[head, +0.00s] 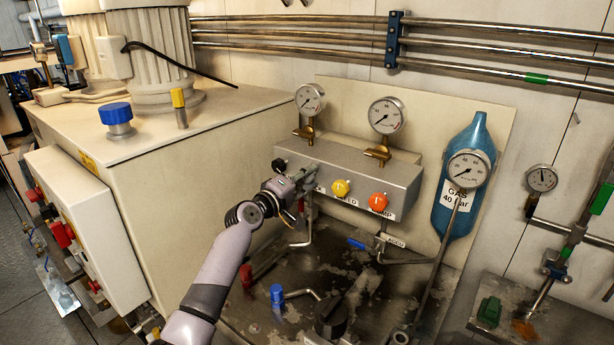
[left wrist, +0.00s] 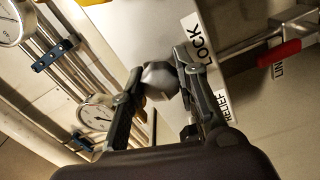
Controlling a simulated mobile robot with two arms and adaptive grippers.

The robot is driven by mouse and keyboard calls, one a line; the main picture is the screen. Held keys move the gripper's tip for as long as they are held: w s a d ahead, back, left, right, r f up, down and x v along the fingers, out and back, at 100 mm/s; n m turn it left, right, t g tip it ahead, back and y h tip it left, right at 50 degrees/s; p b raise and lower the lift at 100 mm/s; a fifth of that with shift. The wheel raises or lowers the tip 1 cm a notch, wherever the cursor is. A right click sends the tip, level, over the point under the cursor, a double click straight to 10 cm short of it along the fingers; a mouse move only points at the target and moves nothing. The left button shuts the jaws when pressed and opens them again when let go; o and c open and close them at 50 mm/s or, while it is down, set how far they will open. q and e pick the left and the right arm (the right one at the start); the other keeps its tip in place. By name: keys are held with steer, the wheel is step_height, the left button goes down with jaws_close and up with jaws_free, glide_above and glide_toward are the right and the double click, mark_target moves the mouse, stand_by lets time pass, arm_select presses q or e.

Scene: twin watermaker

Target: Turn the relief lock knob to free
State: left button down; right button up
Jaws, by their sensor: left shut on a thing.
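The relief lock knob (left wrist: 160,80) is a dark grey, faceted knob in the left wrist view, between the two fingers of my left gripper (left wrist: 157,84). The fingers are shut on it from both sides. Labels reading LOCK (left wrist: 196,45) and RELIEF (left wrist: 228,102) show beside it on the panel. In the head view my left gripper (head: 299,186) is at the left end of the grey valve block (head: 405,180), and it hides the knob there. My right gripper is in neither view.
A yellow knob (head: 341,188) and an orange knob (head: 378,201) sit on the block to the right of my gripper. Gauges (head: 386,116) stand above it. A blue gas bottle (head: 478,133) is at the right. Pipes and a blue-handled valve (head: 277,293) lie below.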

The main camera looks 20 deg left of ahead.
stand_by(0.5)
arm_select(q)
steer(key=c, duration=1.2)
jaws_free()
steer(key=shift+s, duration=0.1)
steer(key=v, duration=1.2)
